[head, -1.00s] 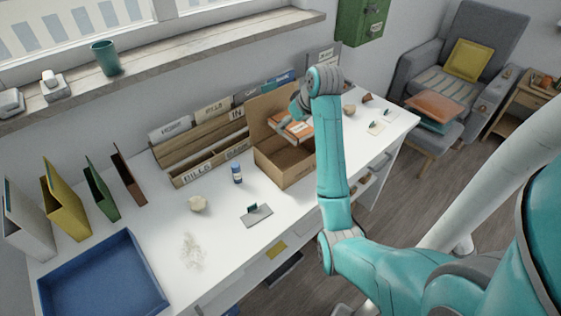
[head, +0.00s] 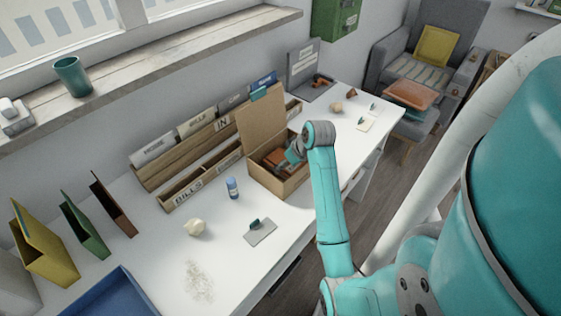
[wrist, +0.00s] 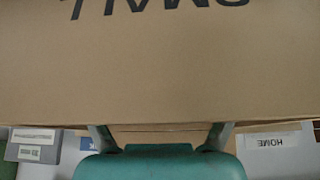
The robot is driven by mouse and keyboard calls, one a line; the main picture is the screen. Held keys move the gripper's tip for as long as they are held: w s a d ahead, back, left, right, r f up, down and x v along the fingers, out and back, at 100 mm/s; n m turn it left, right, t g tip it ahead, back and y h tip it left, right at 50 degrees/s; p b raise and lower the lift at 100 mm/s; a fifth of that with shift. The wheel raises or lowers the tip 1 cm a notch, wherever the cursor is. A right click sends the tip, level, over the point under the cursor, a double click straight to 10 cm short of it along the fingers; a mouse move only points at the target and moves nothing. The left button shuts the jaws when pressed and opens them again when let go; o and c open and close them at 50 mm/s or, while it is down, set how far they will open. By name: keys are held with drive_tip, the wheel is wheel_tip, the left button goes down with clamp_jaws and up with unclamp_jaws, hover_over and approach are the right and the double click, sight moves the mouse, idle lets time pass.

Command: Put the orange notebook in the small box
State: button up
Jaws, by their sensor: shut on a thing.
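The small box (head: 281,186) is an open brown cardboard box on the white desk, with its back flap (head: 262,112) standing up. The orange notebook (head: 273,159) is inside the box, below the rim, and only part of it shows. My gripper (head: 285,156) reaches down into the box from the right and is shut on the notebook. In the wrist view, cardboard with upside-down lettering (wrist: 160,50) fills the upper part, and my two fingers stand apart below it. The notebook cannot be made out there.
Wooden file organizers (head: 190,160) stand behind and left of the box. A blue glue stick (head: 232,188), a crumpled paper ball (head: 195,227) and a grey card (head: 260,232) lie in front-left. A blue tray (head: 105,300) sits at the near left. The desk right of the box holds small items.

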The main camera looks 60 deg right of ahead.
drive_tip(key=shift+f, duration=0.45)
drive_tip(key=shift+f, duration=0.1)
drive_tip(key=o, duration=1)
